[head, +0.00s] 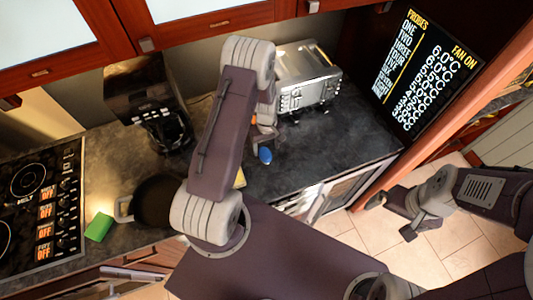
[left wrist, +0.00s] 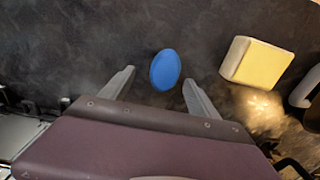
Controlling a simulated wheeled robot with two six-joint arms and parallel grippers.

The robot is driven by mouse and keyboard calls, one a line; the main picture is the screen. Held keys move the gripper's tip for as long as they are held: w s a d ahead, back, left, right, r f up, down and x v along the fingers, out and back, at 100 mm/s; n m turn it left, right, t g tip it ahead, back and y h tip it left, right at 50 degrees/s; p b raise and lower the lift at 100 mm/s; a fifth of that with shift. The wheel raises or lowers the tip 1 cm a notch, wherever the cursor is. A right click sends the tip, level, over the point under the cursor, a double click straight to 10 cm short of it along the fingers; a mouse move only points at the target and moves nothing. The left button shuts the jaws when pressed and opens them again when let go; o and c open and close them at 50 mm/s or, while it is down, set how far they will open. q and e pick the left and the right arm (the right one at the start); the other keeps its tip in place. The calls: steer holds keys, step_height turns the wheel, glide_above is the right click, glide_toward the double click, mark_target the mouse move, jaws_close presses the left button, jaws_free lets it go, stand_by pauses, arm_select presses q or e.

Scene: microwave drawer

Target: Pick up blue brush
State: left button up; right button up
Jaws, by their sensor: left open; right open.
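The blue brush (head: 265,155) shows as a small blue oval on the dark counter, just below the toaster oven in the head view. In the left wrist view the blue brush (left wrist: 165,70) lies between the two finger ends, nearer the right finger. My left gripper (left wrist: 158,79) is open and empty above the counter. In the head view my left gripper (head: 264,133) is mostly hidden behind my left arm, close to the brush. My right gripper (head: 391,217) is open and empty over the floor at the right.
A yellow block (left wrist: 257,63) lies right of the brush in the left wrist view. A toaster oven (head: 308,75) and a coffee maker (head: 150,100) stand at the back. A dark pan (head: 155,203), a green block (head: 98,227) and a cooktop (head: 40,200) are at left.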

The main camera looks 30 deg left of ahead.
mark_target(264, 153)
arm_select(q)
steer(key=shift+s+a+f+p, duration=0.2)
steer(key=shift+s+f+p, duration=0.35)
steer(key=shift+f+p, duration=0.35)
step_height(264, 153, down, 2)
steer(key=shift+f+p, duration=0.2)
steer(key=shift+p, duration=0.1)
steer(key=shift+w+f, duration=0.15)
steer(key=shift+f, duration=0.15)
steer(key=shift+w, duration=0.2)
steer(key=shift+s, duration=0.25)
steer(key=c, duration=1.5)
steer(key=shift+o, duration=0.2)
arm_select(e)
steer(key=r, duration=0.2)
steer(key=shift+s+a+r, duration=0.1)
steer(key=shift+s+r, duration=0.25)
steer(key=shift+s, duration=0.05)
arm_select(q)
steer(key=shift+w, duration=0.15)
